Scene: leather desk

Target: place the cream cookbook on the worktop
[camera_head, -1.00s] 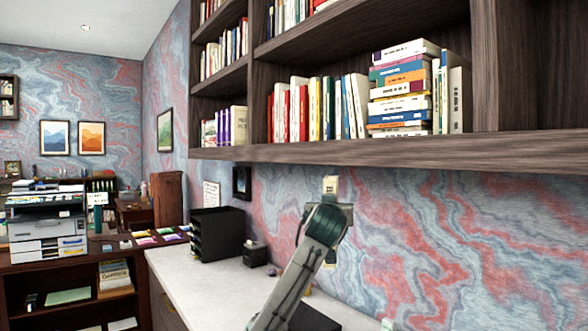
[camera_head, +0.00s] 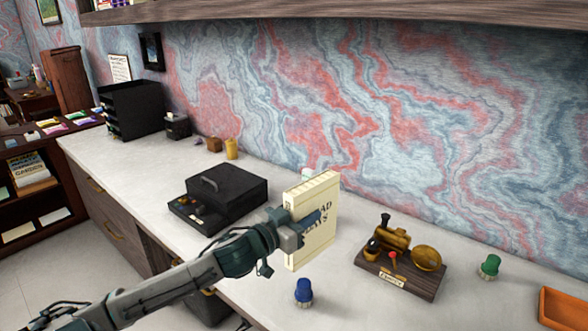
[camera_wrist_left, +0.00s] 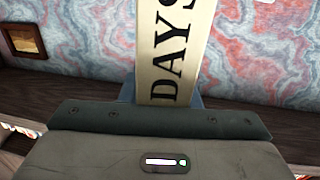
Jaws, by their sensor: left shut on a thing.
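The cream cookbook (camera_head: 322,222) stands upright in my left gripper (camera_head: 300,226), with dark lettering on its face. My left gripper is shut on it. In the left wrist view the cookbook (camera_wrist_left: 172,55) rises from between the jaws, with "DAYS" readable. The cookbook is over the white worktop (camera_head: 225,275), in front of the marbled wall; I cannot tell whether its lower edge touches the surface. My right gripper is not in view.
A black box-like device (camera_head: 220,198) is left of the cookbook. A brass model on a wooden base (camera_head: 400,262) is to its right. A blue-topped item (camera_head: 304,292) is in front, a green-topped one (camera_head: 490,266) further right, an orange tray (camera_head: 563,310) at the right edge.

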